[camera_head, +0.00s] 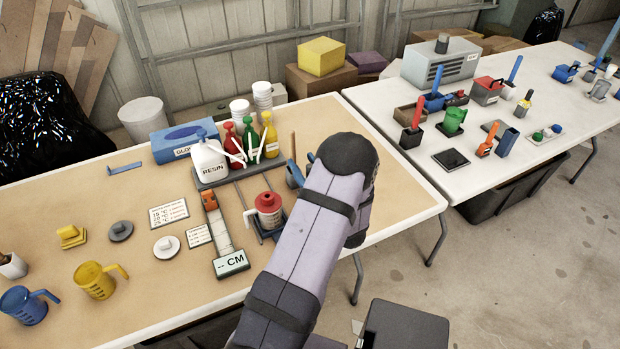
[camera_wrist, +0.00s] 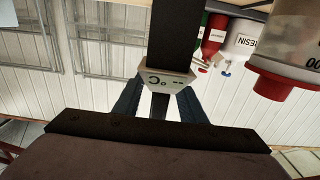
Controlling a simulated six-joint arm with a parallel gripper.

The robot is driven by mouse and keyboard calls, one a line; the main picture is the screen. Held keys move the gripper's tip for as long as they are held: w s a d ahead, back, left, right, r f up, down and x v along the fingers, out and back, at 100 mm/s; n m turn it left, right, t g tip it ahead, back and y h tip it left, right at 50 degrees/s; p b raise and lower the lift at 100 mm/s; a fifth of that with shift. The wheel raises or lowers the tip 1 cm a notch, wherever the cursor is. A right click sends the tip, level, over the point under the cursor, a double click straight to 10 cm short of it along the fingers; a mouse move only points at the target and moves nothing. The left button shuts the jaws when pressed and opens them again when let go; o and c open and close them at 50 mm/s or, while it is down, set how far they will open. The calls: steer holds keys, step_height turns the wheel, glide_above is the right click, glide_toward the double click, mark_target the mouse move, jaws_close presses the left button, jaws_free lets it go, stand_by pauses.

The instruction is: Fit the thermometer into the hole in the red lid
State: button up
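The red lid (camera_head: 268,199) sits on a clear cup near the front right of the left table. The lid's hole cannot be made out. In the wrist view the picture is upside down, and the red lid (camera_wrist: 282,84) is at the right edge. My gripper (camera_head: 295,176) is just beyond and right of the cup, partly hidden by my arm. In the wrist view my gripper (camera_wrist: 158,96) has its blue fingers closed on the thermometer (camera_wrist: 165,84), which has a pale "°C" display and a dark bar. The thermometer is apart from the lid; its tip cannot be made out.
A resin jug (camera_head: 210,163) and red, green and yellow bottles (camera_head: 250,138) stand behind the cup. Yellow (camera_head: 94,281) and blue (camera_head: 25,307) jugs stand at the front left. A white table (camera_head: 520,115) holds tools at right.

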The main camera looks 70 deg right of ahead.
jaws_close()
steer(key=shift+r, duration=0.15)
step_height(320, 180, up, 18)
steer(key=b, duration=0.1)
stand_by(1.0)
steer(key=w+a+n+t+y+p, duration=0.4)
steer(key=w+a+n+y+p, duration=0.2)
steer(key=w+a, duration=0.4)
steer(key=shift+a+r+t+y+p, duration=0.35)
steer(key=shift+y+p, duration=0.35)
steer(key=shift+y, duration=0.4)
steer(key=shift+d, duration=0.1)
